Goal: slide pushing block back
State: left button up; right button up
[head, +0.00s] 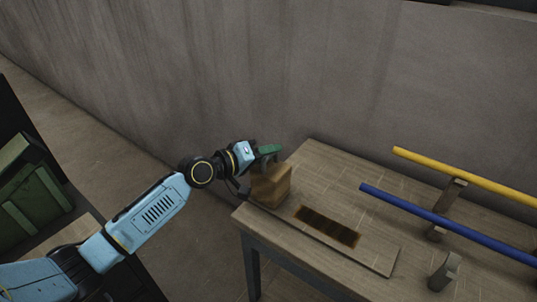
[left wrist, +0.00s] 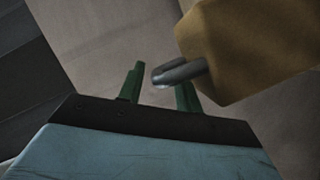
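The pushing block (head: 271,186) is a brown wooden block at the left end of a flat board on the table. It also fills the upper right of the left wrist view (left wrist: 250,45), where a grey rounded handle (left wrist: 178,73) sticks out from it. My left gripper (head: 268,150) is at the block's far upper side. In the left wrist view its two green fingers (left wrist: 158,90) stand apart, with the handle's end between or just over them. A gap shows between the left finger and the handle. My right gripper is not in view.
The board (head: 380,258) has a dark rectangular slot (head: 328,226) right of the block. A yellow pole (head: 465,177) and a blue pole (head: 440,218) lie across supports on the wooden table (head: 325,160). A grey wall rises behind. Green crates (head: 35,200) are at far left.

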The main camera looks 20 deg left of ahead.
pick_arm(q)
jog(key=shift+d, duration=0.1)
jog(key=shift+s, duration=0.1)
jog(key=v, duration=1.3)
